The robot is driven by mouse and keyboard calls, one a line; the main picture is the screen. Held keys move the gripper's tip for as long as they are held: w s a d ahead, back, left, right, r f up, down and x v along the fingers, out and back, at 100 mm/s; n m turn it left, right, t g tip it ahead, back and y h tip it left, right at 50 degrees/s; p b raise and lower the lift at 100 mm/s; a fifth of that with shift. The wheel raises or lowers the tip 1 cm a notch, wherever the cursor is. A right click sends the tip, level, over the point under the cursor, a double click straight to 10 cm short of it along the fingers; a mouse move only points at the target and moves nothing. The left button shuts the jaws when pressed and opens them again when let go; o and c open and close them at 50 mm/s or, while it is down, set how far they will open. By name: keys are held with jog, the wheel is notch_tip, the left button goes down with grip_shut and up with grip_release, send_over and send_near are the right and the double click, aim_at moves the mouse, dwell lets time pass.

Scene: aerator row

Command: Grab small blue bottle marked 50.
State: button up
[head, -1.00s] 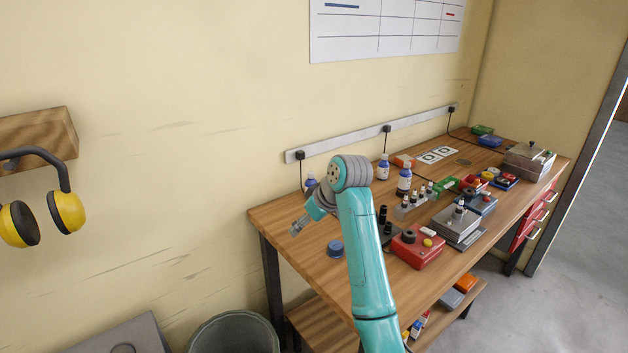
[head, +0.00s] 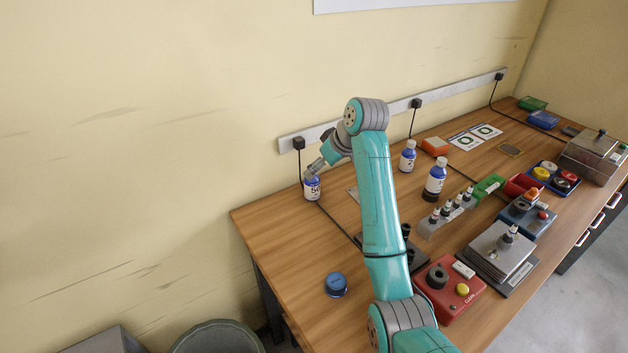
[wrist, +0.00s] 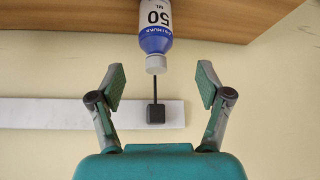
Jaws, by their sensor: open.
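The small blue bottle marked 50 (head: 312,188) stands upright near the back left of the bench, by the wall. In the wrist view the bottle (wrist: 155,30) shows upside down, with its white label, blue band and grey cap between and beyond my fingertips. My gripper (head: 317,166) is open and close to the bottle's top in the head view, partly covering it. In the wrist view my gripper (wrist: 158,85) has both fingers spread wide with nothing between the pads; the bottle is apart from them.
Two other blue-and-white bottles stand further right, a small one (head: 408,157) and a larger one (head: 435,178). A blue round lid (head: 336,284) lies near the front left. A power strip (head: 440,98) with plugs runs along the wall. A red box (head: 448,288) sits at the front.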

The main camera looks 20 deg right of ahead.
aim_at(312, 180)
jog(key=shift+d+x, duration=0.2)
jog(key=shift+x, duration=1.9)
jog(key=shift+d+x, duration=0.15)
jog(key=shift+x, duration=1.95)
jog(key=shift+s+f, duration=0.1)
jog(key=shift+f, duration=0.05)
jog(key=c, duration=1.3)
